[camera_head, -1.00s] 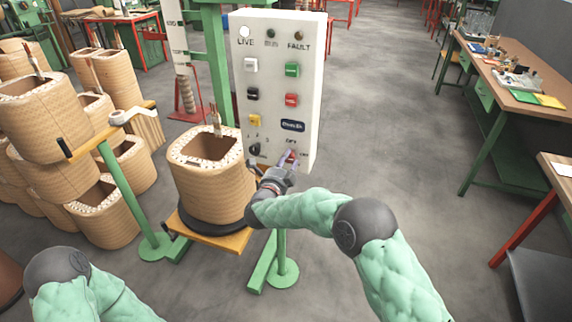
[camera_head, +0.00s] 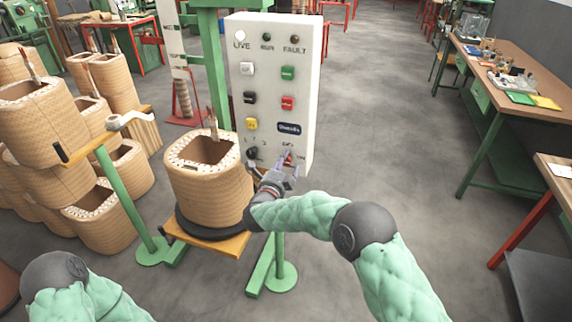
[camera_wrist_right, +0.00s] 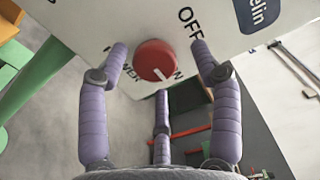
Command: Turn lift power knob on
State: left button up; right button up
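The red power knob (camera_wrist_right: 156,61) is on the lower right of the white control panel (camera_head: 305,100), with a white pointer mark on it. In the right wrist view the letters OFF stand beside the knob and the pointer lies toward other lettering, partly covered. My right gripper (camera_wrist_right: 160,62) is open, its purple fingers spread on both sides of the knob with gaps between. In the head view the right gripper (camera_head: 280,168) is at the panel's lower edge and hides part of the knob. My left arm shows at the lower left; its gripper is out of frame.
A wound coil (camera_head: 212,190) stands on a stand left of the panel. Several more coils (camera_head: 40,120) are stacked at the left. A workbench (camera_head: 515,75) is at the right. The floor between is clear.

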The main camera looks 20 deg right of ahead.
jog(key=v, duration=1.1)
jog(key=shift+s+a, duration=0.25)
jog(key=shift+s, duration=0.05)
jog(key=s+f+n+g+y+p, duration=0.25)
jog(key=f+n+y, duration=0.35)
jog(key=f, duration=0.5)
jog(key=s+f+n+g+y+p, duration=0.25)
jog(key=f+n, duration=0.55)
jog(key=f, duration=0.4)
jog(key=s+a+f+n+g+y, duration=0.1)
jog(key=s+f+n+g, duration=0.2)
jog(key=s, duration=0.5)
jog(key=s+a+f+n+g+y+p, duration=0.1)
jog(key=s+f+n+g+y, duration=0.1)
jog(key=s, duration=0.7)
jog(key=s+a+f+n+g+y+p, duration=0.1)
jog(key=s+a+f+n+g+y, duration=0.1)
jog(key=s, duration=0.7)
notch_tip(320, 180, down, 3)
jog(key=n+g, duration=0.1)
jog(key=g, duration=0.1)
jog(key=shift+s+r+n+g, duration=0.15)
jog(key=shift+s+n+g, duration=0.05)
jog(key=shift+n+g, duration=0.1)
jog(key=shift+y, duration=0.25)
